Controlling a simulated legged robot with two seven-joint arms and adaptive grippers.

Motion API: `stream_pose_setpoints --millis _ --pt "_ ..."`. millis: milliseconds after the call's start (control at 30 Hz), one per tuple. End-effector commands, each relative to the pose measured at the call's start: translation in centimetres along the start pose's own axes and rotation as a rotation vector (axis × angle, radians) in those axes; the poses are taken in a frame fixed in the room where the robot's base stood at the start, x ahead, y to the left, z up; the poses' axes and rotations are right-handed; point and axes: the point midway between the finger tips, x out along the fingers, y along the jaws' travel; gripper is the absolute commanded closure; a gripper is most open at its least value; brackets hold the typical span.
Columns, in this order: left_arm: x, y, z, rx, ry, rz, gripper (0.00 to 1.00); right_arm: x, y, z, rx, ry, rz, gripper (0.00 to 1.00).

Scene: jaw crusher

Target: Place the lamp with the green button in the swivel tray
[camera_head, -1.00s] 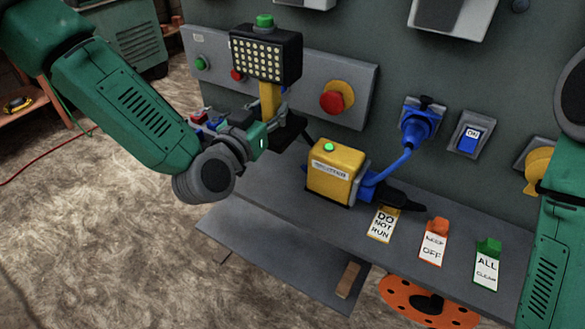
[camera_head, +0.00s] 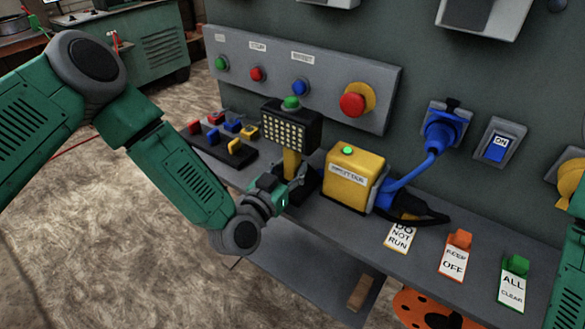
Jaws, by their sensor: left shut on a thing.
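The lamp (camera_head: 290,131) has a black head with a grid of pale bulbs, a green button on top, a yellow post and a dark base. It is roughly upright, at the shelf's front edge, left of the yellow box. My left gripper (camera_head: 287,191) is shut on its lower part; the fingers partly hide the post and base. I cannot tell whether the base touches the shelf. A flat grey plate (camera_head: 304,287) lies below the shelf; I cannot tell whether it is the swivel tray. My right arm shows at the right edge, but its gripper is out of view.
A yellow box (camera_head: 349,178) with a green button stands on the grey shelf (camera_head: 440,214), wired to a blue plug (camera_head: 441,133). Several small coloured blocks (camera_head: 232,130) sit left of the lamp. An orange disc (camera_head: 412,306) lies low.

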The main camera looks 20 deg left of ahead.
Motion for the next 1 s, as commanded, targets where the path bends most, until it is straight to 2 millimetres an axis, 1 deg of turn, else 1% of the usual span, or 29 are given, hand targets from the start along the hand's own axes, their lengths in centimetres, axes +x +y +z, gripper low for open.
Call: stream_pose_setpoints --millis 200,333,367,400,667,767,867,967,1000 --pt "0.1 0.0 -0.2 -0.002 0.007 0.001 1.0 0.0 0.0 0.0 0.0 0.0 0.0 1.0" --pt "0.1 0.0 0.1 -0.002 0.007 0.001 1.0 0.2 0.0 0.0 0.0 0.0 0.0 1.0" --pt "0.0 0.0 0.2 -0.001 0.001 0.001 0.61 0.1 0.0 0.0 0.0 0.0 0.0 1.0" --pt "0.0 0.0 0.2 -0.001 0.001 0.001 0.51 0.1 0.0 0.0 0.0 0.0 0.0 1.0" --pt "0.1 0.0 0.2 -0.001 0.0 0.001 0.51 0.1 0.0 0.0 0.0 0.0 0.0 1.0" --pt "0.0 0.0 -0.1 -0.002 0.0 0.001 0.51 -0.1 0.0 0.0 0.0 0.0 0.0 1.0" --pt "-1.1 0.1 0.0 -0.002 -0.002 0.003 0.51 -0.2 0.0 0.0 0.0 0.0 0.0 1.0" --pt "-2.9 0.0 0.0 -0.002 -0.003 0.003 0.51 -0.5 0.0 0.0 0.0 0.0 0.0 1.0" --pt "-3.8 0.1 0.0 -0.002 -0.004 0.004 0.51 -0.6 0.0 0.0 0.0 0.0 0.0 1.0"
